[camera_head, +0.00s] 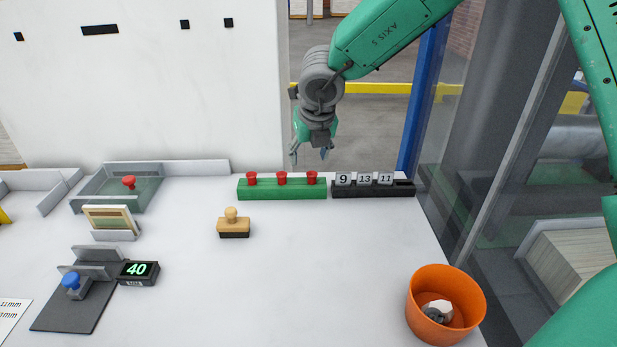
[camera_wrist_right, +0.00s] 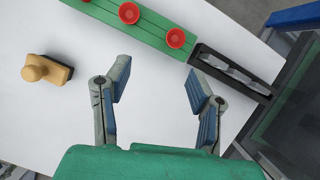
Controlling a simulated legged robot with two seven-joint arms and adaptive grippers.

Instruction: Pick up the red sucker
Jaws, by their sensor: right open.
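Red suckers stand in a row on a green block (camera_head: 282,194) at the back of the table: a left one (camera_head: 252,178), a middle one (camera_head: 282,178) and a right one (camera_head: 312,177). Another red sucker (camera_head: 129,182) is at the grey-green tray on the left. My right gripper (camera_head: 310,156) is open and empty, above and behind the green block in the head view. In the right wrist view the right gripper (camera_wrist_right: 158,98) has its fingers apart, with red suckers (camera_wrist_right: 176,38) ahead of them. My left gripper is not in view.
A black holder (camera_head: 373,190) with number tiles adjoins the green block's right end. A wooden stamp (camera_head: 233,223) stands in front. An orange cup (camera_head: 445,305) is at front right, a counter (camera_head: 138,272) and blue-knobbed device (camera_head: 72,283) at left. The table middle is clear.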

